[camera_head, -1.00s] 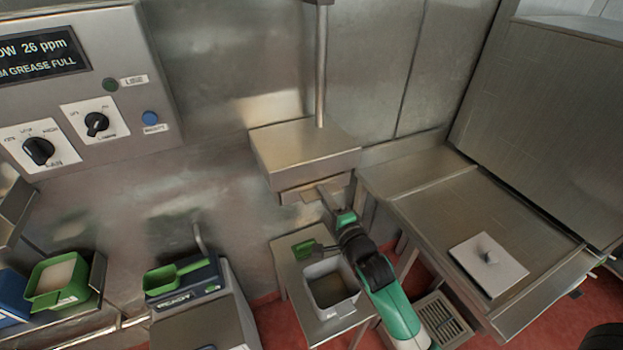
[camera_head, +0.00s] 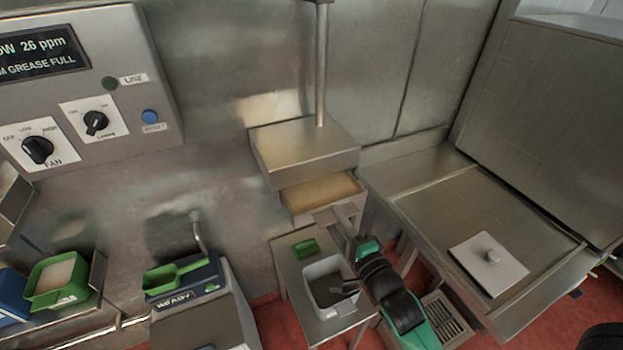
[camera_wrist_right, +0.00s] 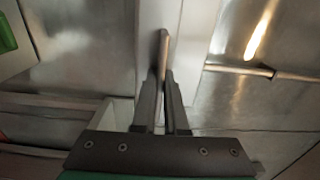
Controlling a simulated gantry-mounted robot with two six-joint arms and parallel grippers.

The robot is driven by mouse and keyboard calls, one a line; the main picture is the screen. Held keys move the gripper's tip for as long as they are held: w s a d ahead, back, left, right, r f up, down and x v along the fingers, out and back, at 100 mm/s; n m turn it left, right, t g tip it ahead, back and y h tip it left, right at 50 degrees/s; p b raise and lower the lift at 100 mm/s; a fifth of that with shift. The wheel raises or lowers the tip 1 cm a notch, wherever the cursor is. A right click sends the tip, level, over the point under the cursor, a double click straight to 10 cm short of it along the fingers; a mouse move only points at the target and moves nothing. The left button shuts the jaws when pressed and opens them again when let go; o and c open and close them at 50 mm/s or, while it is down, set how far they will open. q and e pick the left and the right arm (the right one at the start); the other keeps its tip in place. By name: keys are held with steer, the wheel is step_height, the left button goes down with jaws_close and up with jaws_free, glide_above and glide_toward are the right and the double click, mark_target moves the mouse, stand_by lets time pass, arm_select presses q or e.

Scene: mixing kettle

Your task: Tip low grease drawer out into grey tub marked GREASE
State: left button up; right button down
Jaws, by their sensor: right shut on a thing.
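The low grease drawer (camera_head: 322,192) is partly out from under the steel box (camera_head: 305,152). Tan grease shows inside it, and it looks level. My right gripper (camera_head: 338,213) is at the drawer's front; in the right wrist view its fingers (camera_wrist_right: 166,88) are shut on a thin upright piece, seemingly the drawer's handle. The grey tub (camera_head: 322,308) stands on a small steel table (camera_head: 287,262), below and in front of the drawer. I cannot read any marking on it. My left gripper is not in view.
A green block-like item (camera_head: 306,247) lies on the small table behind the tub. A dark part overlaps the tub's right side. A white lidded plate (camera_head: 488,264) lies on the right counter.

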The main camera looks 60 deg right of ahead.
steer(key=p+v, duration=0.1)
steer(key=v, duration=1.2)
steer(key=shift+r, duration=0.2)
